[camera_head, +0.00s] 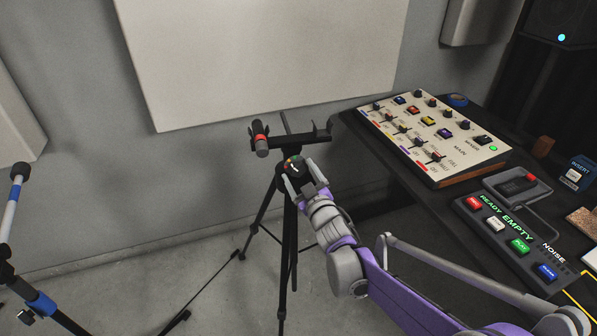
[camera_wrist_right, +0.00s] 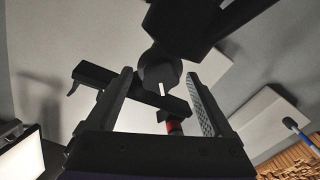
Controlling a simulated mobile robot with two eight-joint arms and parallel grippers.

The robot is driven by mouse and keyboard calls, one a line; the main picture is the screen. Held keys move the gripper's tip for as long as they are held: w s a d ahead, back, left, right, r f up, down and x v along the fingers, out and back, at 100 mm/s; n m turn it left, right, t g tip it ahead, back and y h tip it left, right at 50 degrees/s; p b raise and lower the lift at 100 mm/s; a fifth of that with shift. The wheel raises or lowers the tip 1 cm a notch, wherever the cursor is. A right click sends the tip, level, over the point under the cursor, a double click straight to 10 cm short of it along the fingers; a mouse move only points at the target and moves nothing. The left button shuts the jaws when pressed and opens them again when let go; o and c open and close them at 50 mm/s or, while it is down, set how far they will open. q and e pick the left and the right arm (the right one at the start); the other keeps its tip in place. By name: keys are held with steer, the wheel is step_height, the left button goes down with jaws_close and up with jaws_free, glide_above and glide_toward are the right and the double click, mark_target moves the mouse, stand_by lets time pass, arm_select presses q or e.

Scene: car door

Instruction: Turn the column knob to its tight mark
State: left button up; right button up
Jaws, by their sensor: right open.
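A black tripod stand (camera_head: 289,222) stands on the floor in the middle of the head view, with a dark crossbar on top. The column knob (camera_head: 292,162) shows as a small dark round part with green, red and light marks near the stand's top. In the right wrist view the knob (camera_wrist_right: 158,74) is dark, with a white line on it. My right gripper (camera_head: 303,174) is open at the knob. In the wrist view its two fingers (camera_wrist_right: 160,80) stand either side of the knob with gaps. I cannot tell whether the knob lies fully between them. My left gripper is out of view.
A red and grey cylinder (camera_head: 260,140) is at the crossbar's left end. A desk at right holds a mixer panel (camera_head: 430,135) and a button box (camera_head: 515,240). A microphone stand (camera_head: 12,215) is at far left. A pale wall panel (camera_head: 265,55) hangs behind.

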steer(key=shift+w+a, duration=0.25)
steer(key=shift+w, duration=0.35)
jaws_close()
